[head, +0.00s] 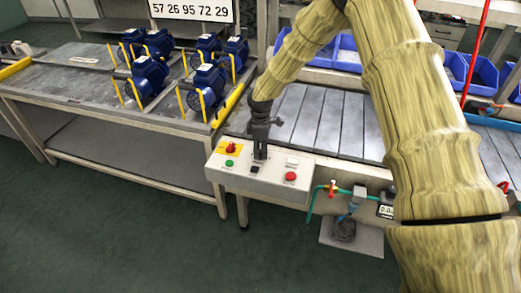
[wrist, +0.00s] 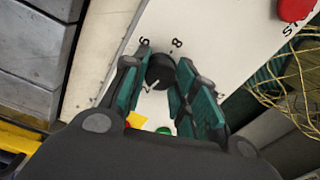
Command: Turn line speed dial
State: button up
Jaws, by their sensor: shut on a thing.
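The line speed dial (wrist: 160,72) is a round black knob with a white pointer line, on a white panel with the printed numbers 6 and 8 beside it. My gripper (wrist: 162,80) points down onto the panel, with its two green-padded fingers on either side of the dial, shut on it. In the head view my gripper (head: 261,153) stands upright over the middle of the white control box (head: 235,182). The dial is hidden behind the fingers there.
A red and yellow switch (head: 230,148) and a green button (head: 229,163) sit left of my gripper. A red button (head: 291,176), a white button (head: 292,162) and a small black part (head: 254,170) are close by. Blue pumps (head: 150,75) stand on the left table.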

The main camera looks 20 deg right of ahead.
jog(key=shift+r+n, duration=0.1)
jog(key=shift+n, duration=1)
jog(key=o, duration=1.1)
jog(key=shift+c, duration=0.2)
notch_tip(320, 180, up, 12)
jog(key=shift+w, duration=0.2)
